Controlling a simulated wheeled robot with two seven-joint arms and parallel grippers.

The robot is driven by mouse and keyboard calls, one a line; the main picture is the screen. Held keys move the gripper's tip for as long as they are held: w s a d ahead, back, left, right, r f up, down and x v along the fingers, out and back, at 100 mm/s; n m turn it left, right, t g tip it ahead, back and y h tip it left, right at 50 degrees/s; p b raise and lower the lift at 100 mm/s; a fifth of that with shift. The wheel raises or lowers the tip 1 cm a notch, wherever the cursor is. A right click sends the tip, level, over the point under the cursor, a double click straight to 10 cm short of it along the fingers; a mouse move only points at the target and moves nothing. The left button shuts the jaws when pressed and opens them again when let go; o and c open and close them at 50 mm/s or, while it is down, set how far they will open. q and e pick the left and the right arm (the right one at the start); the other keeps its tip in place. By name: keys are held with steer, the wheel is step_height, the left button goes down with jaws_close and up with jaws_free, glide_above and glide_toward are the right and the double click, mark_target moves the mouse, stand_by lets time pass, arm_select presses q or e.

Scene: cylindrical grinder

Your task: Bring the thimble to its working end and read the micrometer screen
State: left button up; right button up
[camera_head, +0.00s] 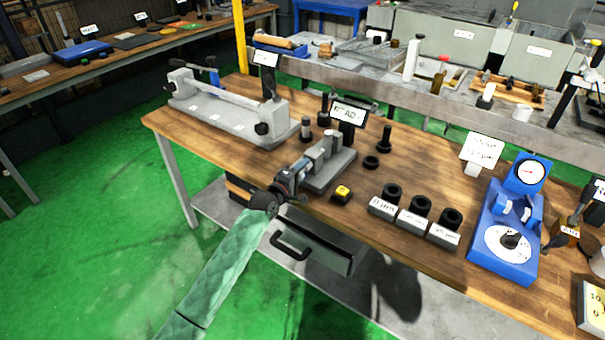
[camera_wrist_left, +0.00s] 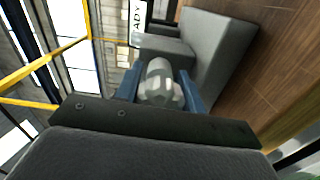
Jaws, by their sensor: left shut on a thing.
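The bench micrometer (camera_head: 326,171) is a grey block device near the front edge of the wooden bench. Its small screen (camera_head: 348,114) stands behind it; the writing is too small to read surely in the head view, and in the left wrist view a part of it shows the letters "ADY" (camera_wrist_left: 137,14). My left gripper (camera_head: 290,180) is at the device's left end. In the left wrist view its blue fingers (camera_wrist_left: 160,92) are shut on the light grey thimble (camera_wrist_left: 159,82), one finger on each side. My right gripper is not in view.
A yellow button box (camera_head: 342,193) sits right of the device. Black rings on labelled blocks (camera_head: 415,216) and a blue dial gauge stand (camera_head: 508,220) are further right. A long grey fixture (camera_head: 228,112) is at the left. An open drawer (camera_head: 305,243) hangs below the edge.

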arm_select(q)
steer(key=m, duration=0.2)
steer(key=m+b, duration=0.1)
steer(key=m, duration=0.2)
steer(key=m+b, duration=0.1)
steer(key=m, duration=0.2)
steer(key=shift+f, duration=0.3)
steer(key=shift+a+m+b, duration=0.1)
steer(key=shift+m+b, duration=0.4)
steer(key=shift+m, duration=2.2)
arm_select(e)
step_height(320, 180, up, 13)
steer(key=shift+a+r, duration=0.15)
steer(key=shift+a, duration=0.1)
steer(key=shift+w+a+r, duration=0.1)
arm_select(q)
steer(key=o, duration=1)
